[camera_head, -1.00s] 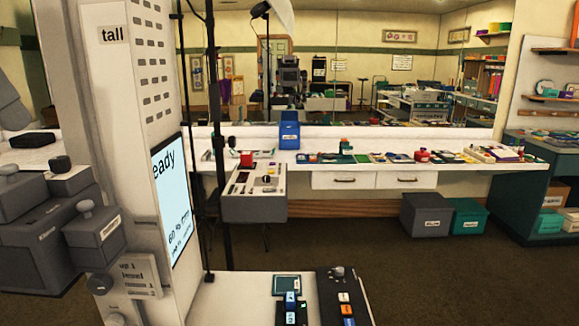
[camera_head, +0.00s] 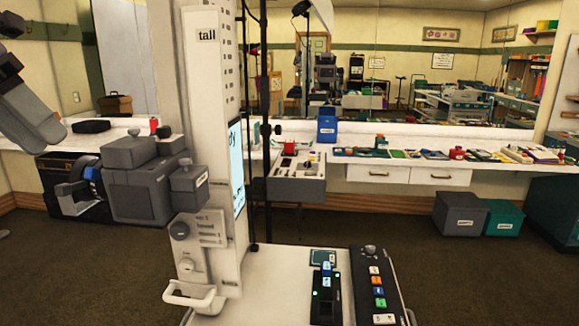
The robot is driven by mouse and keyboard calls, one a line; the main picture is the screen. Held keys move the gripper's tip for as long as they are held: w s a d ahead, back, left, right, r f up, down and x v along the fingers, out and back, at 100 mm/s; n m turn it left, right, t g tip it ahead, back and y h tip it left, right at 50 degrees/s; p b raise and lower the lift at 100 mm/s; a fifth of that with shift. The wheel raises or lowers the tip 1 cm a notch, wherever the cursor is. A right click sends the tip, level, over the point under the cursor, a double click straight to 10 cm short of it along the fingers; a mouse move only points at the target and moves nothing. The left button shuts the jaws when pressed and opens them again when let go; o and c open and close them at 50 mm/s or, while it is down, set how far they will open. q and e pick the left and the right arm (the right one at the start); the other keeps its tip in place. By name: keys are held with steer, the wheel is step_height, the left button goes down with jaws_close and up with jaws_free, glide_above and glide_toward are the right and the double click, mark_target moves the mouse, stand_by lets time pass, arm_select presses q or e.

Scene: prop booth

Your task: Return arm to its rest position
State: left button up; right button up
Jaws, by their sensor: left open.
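My left arm enters the head view from the upper left edge. It is grey, with bent joints, and its lower end slopes down to the right. My left gripper (camera_head: 50,130) is at that low end, open, in front of the back wall and counter. It is small in view, and its fingers are hard to make out. I see nothing held in it. It is apart from the grey machine on the tall column. My right gripper and right arm are not in view.
A white column (camera_head: 212,150) with a grey machine (camera_head: 140,185) stands close in front. A button panel (camera_head: 378,285) and a black device (camera_head: 326,298) are on its base. A counter (camera_head: 405,176) runs along the back.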

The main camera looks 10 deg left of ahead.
arm_select(q)
steer(key=a+f+n+t+h, duration=0.25)
steer(key=f+h, duration=0.85)
steer(key=f, duration=0.8)
steer(key=w+d+f+n+t+y, duration=0.2)
steer(key=f+n+t+y, duration=0.15)
steer(key=f+n, duration=0.3)
steer(key=w+d+f+n+t+y, duration=0.1)
steer(key=d+f+n+t+y, duration=0.1)
steer(key=f+n+t, duration=0.35)
steer(key=w+d+f+n+t+y, duration=0.25)
steer(key=f+n, duration=0.35)
steer(key=n, duration=0.3)
steer(key=s+d+f+n+g+y, duration=0.35)
steer(key=s+f, duration=0.25)
steer(key=f, duration=0.4)
steer(key=s+d+f+n+g+y, duration=0.2)
steer(key=s+f+g, duration=0.4)
steer(key=f, duration=0.4)
steer(key=s+d+n+t, duration=0.1)
steer(key=d+n, duration=0.4)
steer(key=d, duration=0.5)
steer(key=shift+s+f+n, duration=0.25)
steer(key=shift+n, duration=0.05)
